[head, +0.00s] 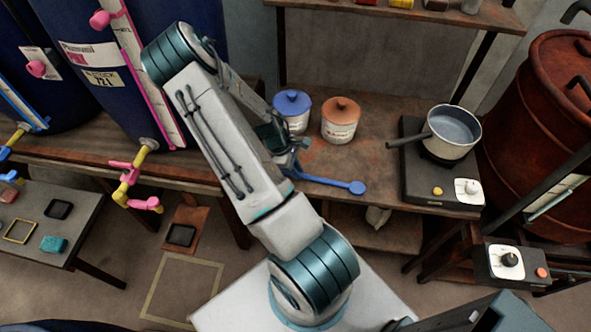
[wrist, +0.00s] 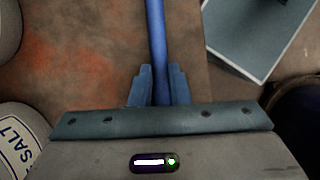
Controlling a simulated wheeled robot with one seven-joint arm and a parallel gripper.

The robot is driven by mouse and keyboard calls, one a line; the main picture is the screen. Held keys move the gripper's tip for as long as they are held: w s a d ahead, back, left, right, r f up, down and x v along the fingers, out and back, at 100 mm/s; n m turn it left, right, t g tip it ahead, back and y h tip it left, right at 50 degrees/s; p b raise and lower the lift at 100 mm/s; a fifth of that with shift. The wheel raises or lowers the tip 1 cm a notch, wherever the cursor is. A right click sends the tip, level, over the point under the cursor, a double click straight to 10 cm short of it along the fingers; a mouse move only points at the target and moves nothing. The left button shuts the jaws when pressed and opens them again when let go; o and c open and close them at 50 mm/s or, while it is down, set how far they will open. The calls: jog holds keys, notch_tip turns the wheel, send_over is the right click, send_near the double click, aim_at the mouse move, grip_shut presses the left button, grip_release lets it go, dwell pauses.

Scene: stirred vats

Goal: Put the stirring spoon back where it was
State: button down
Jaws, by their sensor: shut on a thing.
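The blue stirring spoon (head: 330,183) extends to the right from my gripper (head: 294,170) in the head view, with its round end near the front edge of the bench (head: 385,180). I cannot tell whether it touches the bench. In the wrist view, my gripper (wrist: 157,88) is shut on the spoon's blue handle (wrist: 156,35), which runs up out of the picture; its round end is out of that view. A grey pot (head: 453,140) with a dark handle stands on a hotplate (head: 418,185) at the right, with no spoon visible in it.
A blue-lidded jar (head: 293,117) and an orange-lidded jar (head: 340,125) stand behind my gripper. A jar marked SALT (wrist: 18,150) shows at the wrist view's lower left. A rusty red drum (head: 540,120) is right of the hotplate, and blue vats (head: 115,75) are at the left.

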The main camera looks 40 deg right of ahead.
jog(key=shift+f, duration=0.15)
jog(key=c, duration=1.3)
grip_release()
jog(key=v, duration=1.4)
jog(key=shift+b, duration=0.45)
